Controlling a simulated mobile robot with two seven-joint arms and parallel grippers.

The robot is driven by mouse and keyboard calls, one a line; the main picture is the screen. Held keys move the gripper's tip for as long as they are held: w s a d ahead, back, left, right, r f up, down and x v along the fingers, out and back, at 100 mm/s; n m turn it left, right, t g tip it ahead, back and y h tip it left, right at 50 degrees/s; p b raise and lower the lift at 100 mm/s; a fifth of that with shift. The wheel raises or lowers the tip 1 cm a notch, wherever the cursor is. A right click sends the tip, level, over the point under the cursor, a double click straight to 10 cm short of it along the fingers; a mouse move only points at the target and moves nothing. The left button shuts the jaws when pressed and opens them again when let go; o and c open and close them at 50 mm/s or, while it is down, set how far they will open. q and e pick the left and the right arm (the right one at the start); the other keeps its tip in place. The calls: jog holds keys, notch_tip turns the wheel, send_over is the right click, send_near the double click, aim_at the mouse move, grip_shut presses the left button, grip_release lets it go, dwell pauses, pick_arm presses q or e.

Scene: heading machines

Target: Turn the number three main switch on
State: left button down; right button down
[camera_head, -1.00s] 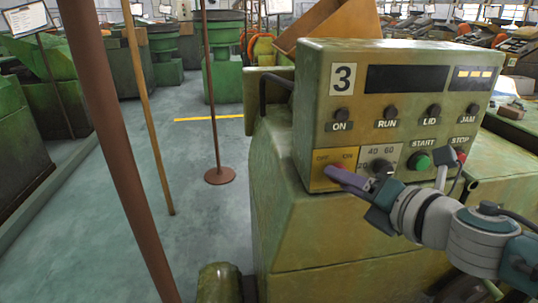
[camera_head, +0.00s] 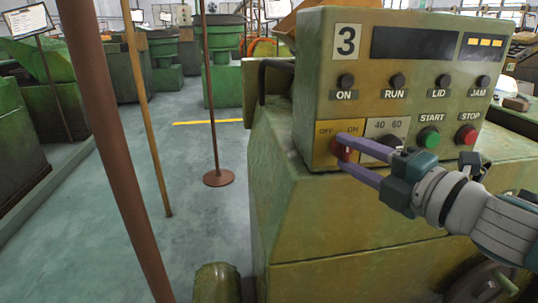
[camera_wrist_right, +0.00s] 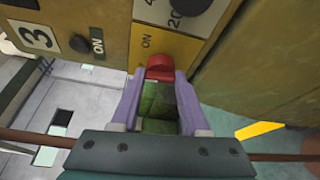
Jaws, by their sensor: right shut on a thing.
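The number three control box (camera_head: 420,104) carries a plate with a 3 (camera_head: 346,41) and dark ON, RUN, LID and JAM lamps. The red main switch (camera_head: 337,148) is on a yellow plate (camera_head: 322,130) marked OFF and ON at its lower left. My right gripper (camera_head: 341,152) is shut on the red switch, one purple finger above the other in the head view. In the right wrist view the red switch (camera_wrist_right: 160,68) sits between the fingertips (camera_wrist_right: 159,78). The fingers partly hide its pointing direction. My left gripper is not in view.
A dial (camera_head: 384,145) marked 40 and 60 is just right of the switch, partly behind my fingers. The green START button (camera_head: 428,137) and red STOP button (camera_head: 466,136) are further right. A brown post (camera_head: 105,130) and open grey floor (camera_head: 190,250) are at left.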

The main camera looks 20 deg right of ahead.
jog(key=m+b, duration=0.1)
jog(key=m+t+b, duration=0.1)
jog(key=m, duration=0.1)
jog(key=m+t+b, duration=0.1)
jog(key=m+b, duration=0.1)
jog(key=shift+f, duration=0.3)
jog(key=m+b, duration=0.1)
jog(key=m, duration=0.1)
jog(key=m+t+b, duration=0.1)
jog(key=m, duration=0.1)
jog(key=shift+m+t+h, duration=0.3)
jog(key=shift+h, duration=0.1)
jog(key=shift+m+h, duration=0.4)
jog(key=shift+m, duration=0.4)
jog(key=shift+r+m+t, duration=0.1)
jog(key=shift+m+t, duration=0.2)
jog(key=shift+c, duration=2)
grip_release()
